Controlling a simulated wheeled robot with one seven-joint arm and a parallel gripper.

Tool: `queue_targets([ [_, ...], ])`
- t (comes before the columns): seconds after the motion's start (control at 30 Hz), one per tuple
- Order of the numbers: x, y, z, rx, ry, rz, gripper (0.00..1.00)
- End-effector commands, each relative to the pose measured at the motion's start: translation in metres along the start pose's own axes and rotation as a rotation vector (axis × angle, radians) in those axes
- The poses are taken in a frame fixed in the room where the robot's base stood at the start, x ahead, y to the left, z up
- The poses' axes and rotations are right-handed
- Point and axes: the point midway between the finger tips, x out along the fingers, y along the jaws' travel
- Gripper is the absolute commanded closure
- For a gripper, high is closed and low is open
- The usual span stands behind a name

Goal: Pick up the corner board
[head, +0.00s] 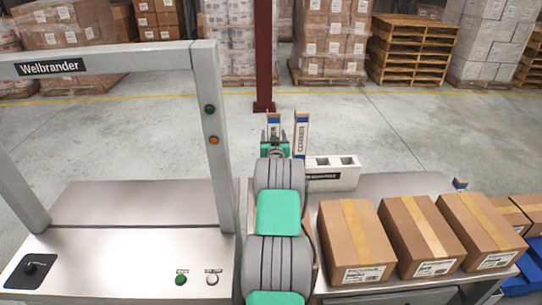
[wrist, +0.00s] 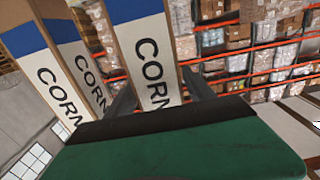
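Two upright corner boards, white and brown with a blue band and dark lettering, stand beyond the end of my arm. In the head view one board (head: 273,119) lines up with my gripper (head: 275,136), which partly hides its lower part; the other corner board (head: 301,134) stands just to the right. In the wrist view a corner board (wrist: 146,52) appears between the two dark fingers of my gripper (wrist: 160,84), and the second board (wrist: 72,75) is to its left. The fingers are spread apart; I see no clear grip. The boards' lower ends are hidden.
Several taped cartons (head: 355,240) stand on the metal surface at right. A metal frame marked Welbrander (head: 110,58) rises at left. Stacked pallets (head: 410,50) stand far back, beyond clear floor.

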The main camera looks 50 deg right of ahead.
Motion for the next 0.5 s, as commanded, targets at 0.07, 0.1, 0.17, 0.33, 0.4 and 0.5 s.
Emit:
queue_targets([
  [0.07,-0.0001,-0.0004,-0.0001,0.0,0.0,0.0,0.45],
  [0.1,-0.0001,-0.0004,-0.0001,0.0,0.0,0.0,0.49],
  [0.17,-0.0001,-0.0005,-0.0001,0.0,0.0,-0.001,0.53],
  [0.33,-0.0001,-0.0006,-0.0002,0.0,0.0,-0.001,0.67],
  [0.4,-0.0002,-0.0007,-0.0002,0.0,0.0,-0.001,0.73],
  [0.5,-0.0002,-0.0007,-0.0002,0.0,0.0,-0.001,0.81],
])
